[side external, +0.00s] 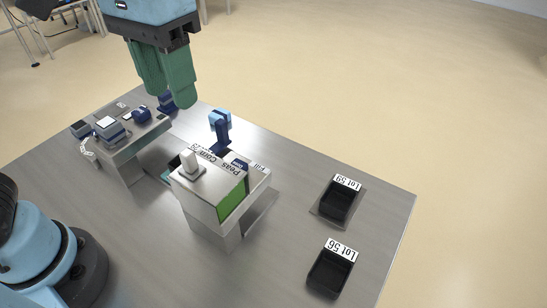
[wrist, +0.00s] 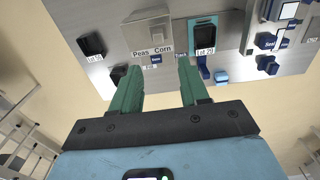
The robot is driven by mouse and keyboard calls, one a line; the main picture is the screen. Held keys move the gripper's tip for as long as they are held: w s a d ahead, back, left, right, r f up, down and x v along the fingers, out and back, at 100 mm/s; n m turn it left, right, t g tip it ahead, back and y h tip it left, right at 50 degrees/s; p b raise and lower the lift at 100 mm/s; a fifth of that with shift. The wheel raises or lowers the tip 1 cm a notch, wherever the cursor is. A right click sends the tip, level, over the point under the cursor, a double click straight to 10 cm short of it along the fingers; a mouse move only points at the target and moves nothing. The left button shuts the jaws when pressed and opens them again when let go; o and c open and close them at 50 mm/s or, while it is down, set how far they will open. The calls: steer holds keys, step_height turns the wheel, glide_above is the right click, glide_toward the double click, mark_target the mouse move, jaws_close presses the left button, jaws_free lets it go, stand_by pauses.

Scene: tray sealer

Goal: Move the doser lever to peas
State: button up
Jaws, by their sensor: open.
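The doser (side external: 200,200) is a metal box on the table with a green panel on one side. Its top edge carries Corn and Peas labels. The lever (side external: 188,161) is a pale upright knob on top, at the Corn end. In the wrist view the pale lever (wrist: 158,38) stands near the Corn label (wrist: 163,50), with the Peas label (wrist: 140,53) to the left. My gripper (side external: 166,97) has green fingers, is open and empty, and hangs above and behind the doser, apart from it. It also shows in the wrist view (wrist: 158,68).
A metal station (side external: 135,140) with blue and grey controls stands left of the doser. A blue post (side external: 221,130) stands behind the doser. Black trays labelled Lot 59 (side external: 336,205) and Lot 56 (side external: 328,275) lie at right. Bare table (side external: 290,215) lies between.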

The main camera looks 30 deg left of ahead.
mark_target(187, 152)
steer(key=f, duration=1.1)
steer(key=shift+s+d+f, duration=0.15)
steer(key=shift+s+f, duration=0.05)
steer(key=shift+f, duration=0.1)
jaws_close()
